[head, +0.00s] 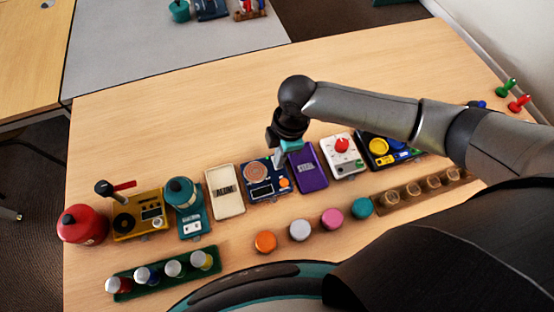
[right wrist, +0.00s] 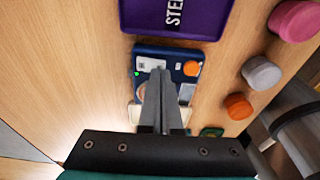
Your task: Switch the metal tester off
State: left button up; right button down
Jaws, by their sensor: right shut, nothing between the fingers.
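The metal tester, which I take to be the dark blue box (head: 254,194) with a round copper-coloured plate and an orange button, lies flat in the middle of the row. In the right wrist view the box (right wrist: 179,55) shows a pale panel, the orange button (right wrist: 191,68) and a small lit green light (right wrist: 137,74). My right gripper (head: 279,165) is shut and empty, with its fingers over the box. In the right wrist view its fingertips (right wrist: 160,75) hide part of the box, beside the button. Whether they touch it I cannot tell. My left gripper is not in view.
A purple tray (head: 307,168) and a cream tray (head: 224,196) flank the tester closely. Several coloured discs, such as the orange one (head: 265,241), lie in front. Other devices, including a white box with a red knob (head: 341,145), continue the row. The table behind is clear.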

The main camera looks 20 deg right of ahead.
jog(key=shift+f, duration=0.5)
notch_tip(320, 180, up, 7)
jog(key=p, duration=0.8)
dwell(0.4)
jog(key=shift+s, duration=0.1)
dwell(0.4)
